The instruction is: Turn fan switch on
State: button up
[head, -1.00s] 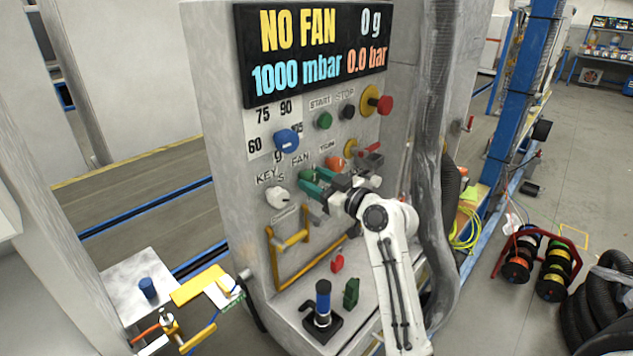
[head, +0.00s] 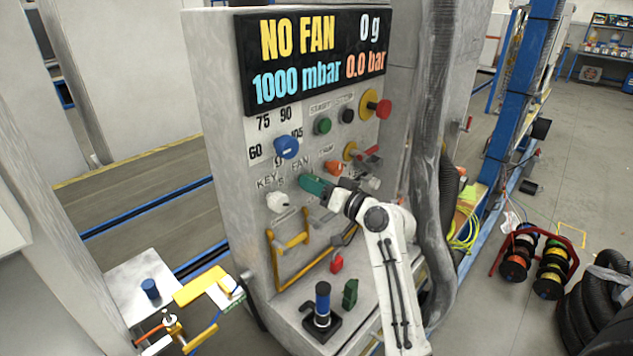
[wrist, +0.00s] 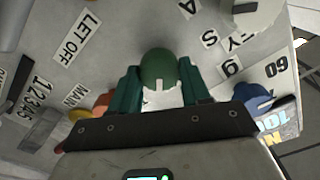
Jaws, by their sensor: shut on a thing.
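The fan switch (wrist: 160,68) is a round green knob with a pale pointer mark, on the grey panel. In the wrist view it sits between the green fingers of my gripper (wrist: 160,84), which are shut on it. In the head view my gripper (head: 310,184) reaches the panel just below the FAN label (head: 300,162) and hides the switch. The display (head: 312,54) above reads NO FAN, 0 g, 1000 mbar and 0.0 bar.
A white key knob (head: 277,200) is just left of my gripper, with a blue dial (head: 286,147) above. An orange knob (head: 333,167) is close on the right. A yellow handle (head: 290,242) sticks out below. A grey hose (head: 436,120) hangs at the right.

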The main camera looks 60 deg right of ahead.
jog(key=shift+d+f+m+p, duration=0.1)
jog(key=shift+m+p, duration=2.4)
jog(key=shift+m, duration=2.3)
jog(key=o, duration=1)
jog(key=shift+o, duration=0.2)
jog(key=b+v, duration=0.2)
jog(key=v, duration=0.9)
jog(key=shift+b, duration=0.4)
jog(key=shift+w+d+f, duration=0.1)
